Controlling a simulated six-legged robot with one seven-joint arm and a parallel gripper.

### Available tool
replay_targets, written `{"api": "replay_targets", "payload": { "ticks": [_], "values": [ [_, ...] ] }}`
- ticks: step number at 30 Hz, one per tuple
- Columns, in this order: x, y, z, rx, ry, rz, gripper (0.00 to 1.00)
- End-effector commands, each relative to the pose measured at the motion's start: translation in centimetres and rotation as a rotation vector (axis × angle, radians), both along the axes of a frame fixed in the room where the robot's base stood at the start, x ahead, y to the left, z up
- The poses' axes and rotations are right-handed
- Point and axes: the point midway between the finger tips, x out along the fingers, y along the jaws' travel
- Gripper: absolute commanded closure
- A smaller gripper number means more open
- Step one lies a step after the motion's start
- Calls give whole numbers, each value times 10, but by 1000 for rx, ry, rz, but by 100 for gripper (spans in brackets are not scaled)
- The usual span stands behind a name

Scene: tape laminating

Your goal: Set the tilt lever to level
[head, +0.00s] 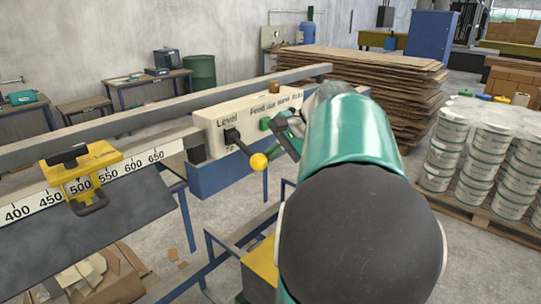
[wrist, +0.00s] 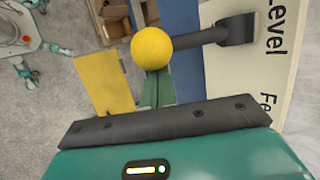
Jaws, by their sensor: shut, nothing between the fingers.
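The tilt lever is a dark stem with a yellow ball knob (head: 258,161), on a cream control panel (head: 247,116). In the head view it points right and downward from its dark pivot, below the printed word "Level". A lower label is partly hidden. My gripper (head: 284,143) is just right of the knob, partly hidden by my own arm. In the wrist view the knob (wrist: 151,48) overlaps the tips of my shut green fingers (wrist: 155,88). The fingers hold nothing; I cannot tell whether they touch the knob.
A ruler beam (head: 125,168) with a yellow sliding stop (head: 88,173) extends left. Stacked boards (head: 365,72) and a pallet of white buckets (head: 480,155) stand behind and right.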

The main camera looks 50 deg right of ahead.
Motion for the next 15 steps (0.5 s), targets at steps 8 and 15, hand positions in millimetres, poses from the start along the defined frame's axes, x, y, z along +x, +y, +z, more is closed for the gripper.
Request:
{"api": "replay_targets", "payload": {
  "ticks": [8,15],
  "values": [
    [-1,0,4,-2,40,1,100],
    [-2,0,6,-2,69,2,100]
  ]
}}
